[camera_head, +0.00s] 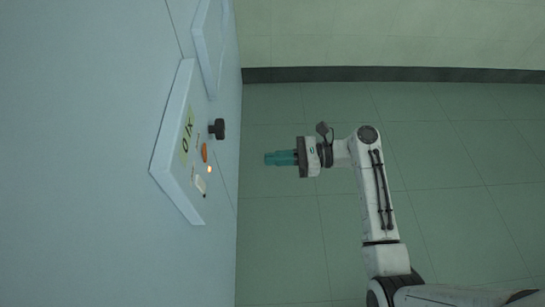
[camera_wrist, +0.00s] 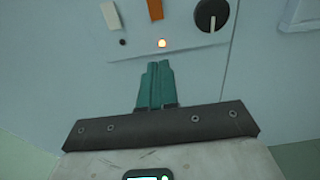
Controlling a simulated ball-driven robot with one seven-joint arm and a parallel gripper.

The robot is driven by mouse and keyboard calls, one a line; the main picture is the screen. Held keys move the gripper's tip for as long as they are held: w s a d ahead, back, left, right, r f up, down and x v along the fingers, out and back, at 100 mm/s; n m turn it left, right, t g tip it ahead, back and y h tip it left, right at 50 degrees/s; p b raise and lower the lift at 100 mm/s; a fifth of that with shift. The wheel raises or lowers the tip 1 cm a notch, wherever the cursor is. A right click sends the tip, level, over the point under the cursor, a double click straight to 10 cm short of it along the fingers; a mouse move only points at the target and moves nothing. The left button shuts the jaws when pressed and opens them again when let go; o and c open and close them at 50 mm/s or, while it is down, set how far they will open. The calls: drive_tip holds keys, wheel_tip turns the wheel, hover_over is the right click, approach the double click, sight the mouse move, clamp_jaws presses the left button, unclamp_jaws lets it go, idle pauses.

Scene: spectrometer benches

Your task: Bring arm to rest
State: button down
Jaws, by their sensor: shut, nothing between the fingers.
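My arm reaches up from the lower right in the head view and bends left toward a pale blue cabinet (camera_head: 90,110). My gripper (camera_head: 268,158) has teal fingers, pressed together and empty. It points left at a panel (camera_head: 172,140), with a gap of floor visible between them. Contact with the panel cannot be told from the wrist view.
Green tiled floor (camera_head: 290,240) is open around my arm. A dark skirting (camera_head: 400,74) runs along the pale wall.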

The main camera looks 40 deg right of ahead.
idle(0.3)
drive_tip(key=s+a+f+n+g+h, duration=0.5)
drive_tip(key=s+f+n+g, duration=0.1)
drive_tip(key=s+f+n, duration=0.45)
drive_tip(key=s+d+r+n+g+h, duration=0.1)
drive_tip(key=s+d+n+h, duration=0.1)
drive_tip(key=s+n+h, duration=0.2)
drive_tip(key=s+d+r+n+g+h, duration=0.2)
drive_tip(key=s+n+h, duration=0.3)
drive_tip(key=s+n, duration=0.4)
drive_tip(key=shift+s+d+r+n, duration=0.2)
drive_tip(key=shift+d+n, duration=0.35)
drive_tip(key=shift+d, duration=0.3)
